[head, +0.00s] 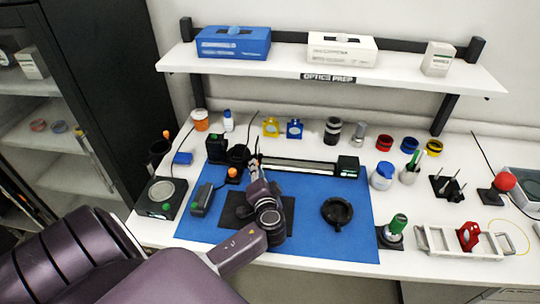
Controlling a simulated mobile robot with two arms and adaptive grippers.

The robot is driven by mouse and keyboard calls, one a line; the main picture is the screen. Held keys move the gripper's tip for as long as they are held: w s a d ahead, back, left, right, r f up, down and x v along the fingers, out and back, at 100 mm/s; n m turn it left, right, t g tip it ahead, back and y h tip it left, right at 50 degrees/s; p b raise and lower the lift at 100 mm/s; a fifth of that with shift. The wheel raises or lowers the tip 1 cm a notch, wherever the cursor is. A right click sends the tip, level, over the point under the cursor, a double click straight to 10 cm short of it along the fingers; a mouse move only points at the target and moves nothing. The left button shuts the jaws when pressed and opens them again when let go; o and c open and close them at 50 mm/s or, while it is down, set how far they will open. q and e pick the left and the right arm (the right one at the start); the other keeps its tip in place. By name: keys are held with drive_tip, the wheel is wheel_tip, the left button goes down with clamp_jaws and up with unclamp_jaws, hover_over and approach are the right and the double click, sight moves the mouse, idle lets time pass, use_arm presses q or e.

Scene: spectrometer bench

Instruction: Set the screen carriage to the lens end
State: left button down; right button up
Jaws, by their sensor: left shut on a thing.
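A dark optical rail (305,165) with a pale strip lies along the back of the blue mat. A black block (348,167) stands at its right end. A round black lens-like mount (238,154) stands by its left end. My left gripper (257,164) reaches over the mat to the rail's left end, just right of that mount, and is shut. What it holds is small and mostly hidden by the fingers; it appears to be the screen carriage on the rail. My right gripper is not in view.
The blue mat (315,235) holds a black ring (337,212) and a black box (203,198). An orange-knobbed piece (232,174) stands close left of my gripper.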

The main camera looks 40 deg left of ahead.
use_arm(q)
drive_tip(key=c, duration=2.2)
unclamp_jaws()
drive_tip(key=shift+s+d, duration=0.1)
drive_tip(key=v, duration=1.1)
drive_tip(key=shift+s+d+r, duration=0.15)
drive_tip(key=shift+s+d, duration=0.05)
drive_tip(key=shift+s, duration=0.15)
